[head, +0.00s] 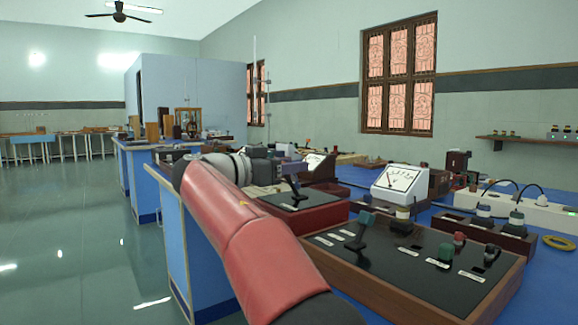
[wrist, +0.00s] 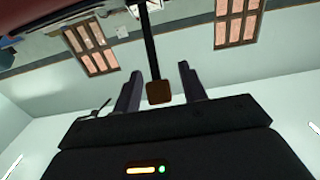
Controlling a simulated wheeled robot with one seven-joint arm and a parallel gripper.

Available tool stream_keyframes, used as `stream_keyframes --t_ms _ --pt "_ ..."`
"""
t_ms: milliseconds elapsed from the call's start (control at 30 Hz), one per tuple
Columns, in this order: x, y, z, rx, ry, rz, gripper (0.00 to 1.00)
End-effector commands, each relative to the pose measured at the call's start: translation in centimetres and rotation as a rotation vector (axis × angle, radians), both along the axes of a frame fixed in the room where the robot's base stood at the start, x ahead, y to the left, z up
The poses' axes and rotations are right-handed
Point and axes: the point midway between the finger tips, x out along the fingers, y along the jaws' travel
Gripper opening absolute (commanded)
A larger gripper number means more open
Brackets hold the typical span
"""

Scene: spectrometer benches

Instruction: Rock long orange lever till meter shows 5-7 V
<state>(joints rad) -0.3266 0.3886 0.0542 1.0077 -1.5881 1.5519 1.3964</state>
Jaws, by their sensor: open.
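In the wrist view, which is upside down, a long thin dark lever (wrist: 149,45) with a brownish-orange block at its end lies between the two fingers of my gripper (wrist: 160,72). The fingers are apart, with a visible gap on each side of the block. In the head view my red arm reaches toward a red-sided box with a black top (head: 300,203); my gripper's tips are hard to make out there. A white meter (head: 400,180) with a dial stands to the right, its reading too small to tell. Another white meter (head: 316,161) stands farther back.
A wooden-framed black panel (head: 400,262) with a green-handled lever, knobs and labels fills the near right of the blue bench. Floor (head: 75,230) on the left is clear.

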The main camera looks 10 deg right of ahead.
Motion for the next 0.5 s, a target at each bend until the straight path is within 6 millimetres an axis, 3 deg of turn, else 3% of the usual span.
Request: stream_keyframes --t_ms 267,500 --pt "0.11 -0.2 -0.03 0.0 0.001 0.001 0.42" --pt "0.1 -0.2 -0.02 0.0 0.001 0.001 0.12"
